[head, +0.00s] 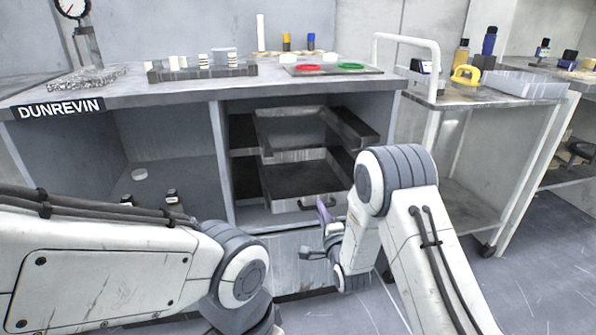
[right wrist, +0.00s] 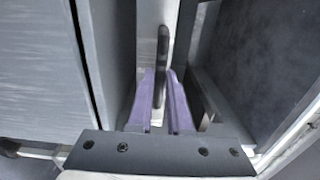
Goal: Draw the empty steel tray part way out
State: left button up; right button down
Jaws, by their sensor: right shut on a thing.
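Two steel trays sit one above the other in the open right bay of the bench cabinet. The upper tray (head: 293,155) shows a bare, pale inside. The lower tray (head: 285,196) has a dark handle (head: 332,202) on its front and nothing visible on its floor. My right gripper (head: 324,212) is at that handle, its purple fingers shut on the dark handle bar. The right wrist view shows the handle (right wrist: 163,50) between both fingers (right wrist: 160,85). My right arm hides the right part of the bay. My left arm enters from the left; its gripper is out of view.
The bench top (head: 130,92) carries a dial gauge stand, a rack of small pieces and a mat (head: 335,71) with red and green rings. A white-framed trolley (head: 480,98) stands close on the right. Small jars stand in the left bay. Floor shows at lower right.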

jog(key=shift+v, duration=2.65)
jog(key=c, duration=0.8)
grip_release()
jog(key=shift+o, duration=0.2)
